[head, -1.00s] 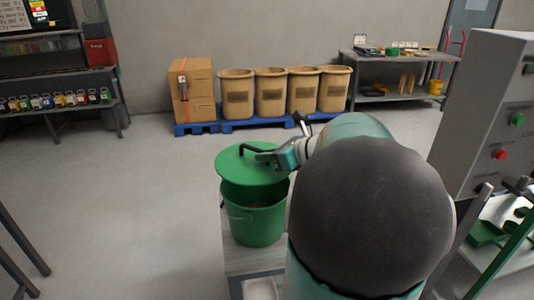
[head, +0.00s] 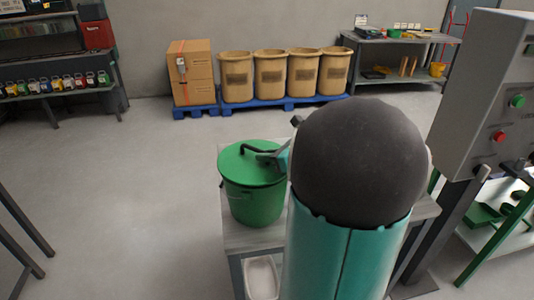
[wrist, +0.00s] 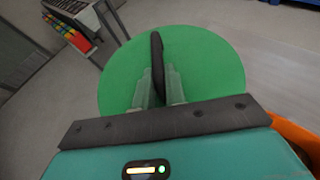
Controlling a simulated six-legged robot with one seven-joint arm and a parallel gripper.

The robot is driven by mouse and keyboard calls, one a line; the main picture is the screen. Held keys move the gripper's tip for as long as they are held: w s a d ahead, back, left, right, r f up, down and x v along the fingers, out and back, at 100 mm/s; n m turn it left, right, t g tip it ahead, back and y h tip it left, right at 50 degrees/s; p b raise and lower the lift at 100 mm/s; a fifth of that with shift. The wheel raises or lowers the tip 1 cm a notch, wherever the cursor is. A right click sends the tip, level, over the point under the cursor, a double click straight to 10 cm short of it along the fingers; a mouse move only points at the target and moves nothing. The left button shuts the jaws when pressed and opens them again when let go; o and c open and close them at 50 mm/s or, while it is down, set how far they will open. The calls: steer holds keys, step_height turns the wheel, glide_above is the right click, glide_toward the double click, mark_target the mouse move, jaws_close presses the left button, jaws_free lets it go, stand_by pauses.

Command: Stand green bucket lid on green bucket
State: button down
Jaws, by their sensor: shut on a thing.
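The green bucket (head: 256,203) stands upright on a small grey table in the head view. The round green bucket lid (head: 240,164) with its black handle lies over the bucket's mouth, looking level. No gap between lid and rim shows from here. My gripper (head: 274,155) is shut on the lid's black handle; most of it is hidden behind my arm. In the wrist view the lid (wrist: 215,75) fills the middle, and my gripper's fingers (wrist: 158,88) close on the handle from both sides. The bucket is hidden under the lid there.
The grey table (head: 238,238) has a white tray (head: 262,278) on its lower part. A grey control box (head: 485,100) with buttons stands close on the right. Tan bins (head: 270,78) on a blue pallet stand at the back wall.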

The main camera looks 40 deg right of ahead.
steer(key=shift+f, duration=0.55)
steer(key=c, duration=1.4)
jaws_free()
steer(key=shift+o, duration=0.2)
steer(key=v, duration=1.3)
steer(key=shift+s+r, duration=0.25)
steer(key=shift+s, duration=0.1)
steer(key=shift+d, duration=0.1)
